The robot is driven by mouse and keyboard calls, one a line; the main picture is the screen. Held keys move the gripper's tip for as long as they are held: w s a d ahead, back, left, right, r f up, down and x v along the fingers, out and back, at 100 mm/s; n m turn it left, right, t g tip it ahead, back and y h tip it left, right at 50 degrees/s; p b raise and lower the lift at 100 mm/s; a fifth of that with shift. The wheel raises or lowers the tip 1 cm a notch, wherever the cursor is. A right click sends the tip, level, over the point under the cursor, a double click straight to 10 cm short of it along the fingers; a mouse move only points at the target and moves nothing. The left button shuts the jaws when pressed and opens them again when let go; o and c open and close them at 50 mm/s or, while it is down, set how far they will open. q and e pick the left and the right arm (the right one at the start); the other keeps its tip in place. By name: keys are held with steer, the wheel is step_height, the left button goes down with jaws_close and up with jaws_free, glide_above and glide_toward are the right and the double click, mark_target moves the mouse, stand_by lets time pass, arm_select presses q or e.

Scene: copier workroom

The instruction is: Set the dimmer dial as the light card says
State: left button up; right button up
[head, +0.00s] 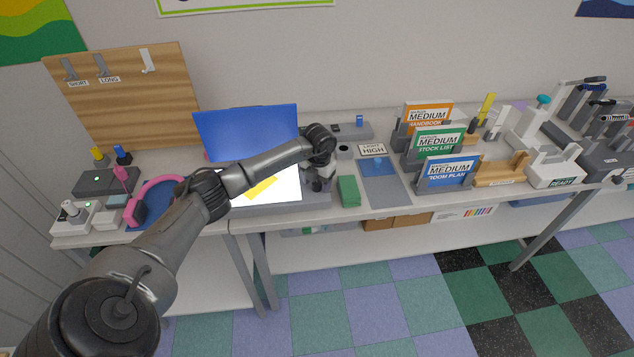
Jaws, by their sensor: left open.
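The light card (372,149) stands at the back of the table, right of the blue-lidded device, and reads "LIGHT HIGH". The device has a raised blue lid (247,132) and a bright white panel (288,188) with a yellow piece (262,187) on it. My left arm reaches across the panel. My left gripper (321,183) points down at the right end of the device and is open. I cannot make out the dimmer dial; it may be hidden by the gripper. My right gripper is not in view.
Medium-labelled booklets (440,142) stand in holders further right. Pink headphones (137,207) and small boxes are at the left. A wooden board (125,95) stands behind.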

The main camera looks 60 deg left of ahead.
arm_select(q)
steer(key=shift+f, duration=0.3)
steer(key=c, duration=0.9)
